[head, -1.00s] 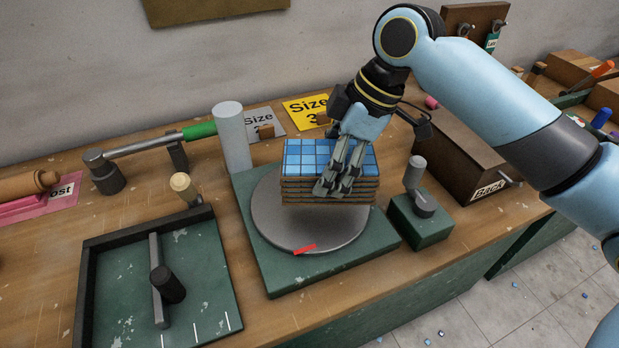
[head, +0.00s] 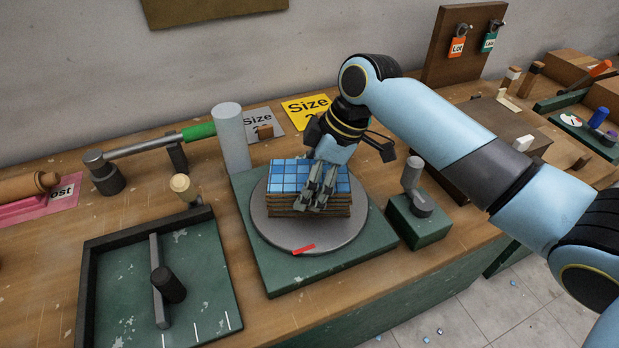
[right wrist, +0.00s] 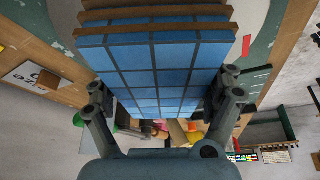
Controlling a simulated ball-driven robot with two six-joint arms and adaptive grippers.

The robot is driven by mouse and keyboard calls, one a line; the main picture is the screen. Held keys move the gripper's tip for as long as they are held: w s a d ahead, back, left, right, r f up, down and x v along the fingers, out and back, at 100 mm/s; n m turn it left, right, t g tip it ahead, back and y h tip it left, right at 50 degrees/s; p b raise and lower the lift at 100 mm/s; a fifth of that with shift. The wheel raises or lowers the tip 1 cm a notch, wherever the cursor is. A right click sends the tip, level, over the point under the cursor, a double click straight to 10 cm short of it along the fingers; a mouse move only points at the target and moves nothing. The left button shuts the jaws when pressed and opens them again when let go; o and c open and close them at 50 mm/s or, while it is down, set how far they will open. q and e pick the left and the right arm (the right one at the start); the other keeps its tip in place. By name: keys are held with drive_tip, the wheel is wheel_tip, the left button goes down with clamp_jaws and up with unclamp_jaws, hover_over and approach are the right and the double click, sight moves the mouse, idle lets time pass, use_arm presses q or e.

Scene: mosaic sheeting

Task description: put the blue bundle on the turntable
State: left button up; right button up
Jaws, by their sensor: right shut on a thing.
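The blue bundle (head: 290,175) is a stack of blue-tiled sheets with brown layers between them. It is over the middle of the grey round turntable (head: 275,232). It looks level and low on the disc; I cannot tell whether its underside touches. My right gripper (head: 313,200) reaches down over the bundle and is shut on it. In the right wrist view the bundle (right wrist: 155,60) sits between the two fingers, its tiled face toward the camera. The turntable has a red mark near its front rim and stands on a green base. My left gripper is not in view.
A pale upright cylinder (head: 231,138) stands behind the turntable at left. A green block with a grey knob (head: 411,175) stands at its right. A green tray with a black handle (head: 168,285) lies front left. A wooden box (head: 478,140) is behind at right.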

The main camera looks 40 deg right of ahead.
drive_tip(key=o, duration=1.5)
drive_tip(key=shift+o, duration=0.2)
drive_tip(key=v, duration=1.2)
drive_tip(key=shift+r+b, duration=0.1)
drive_tip(key=shift+b, duration=0.2)
drive_tip(key=shift+s, duration=0.15)
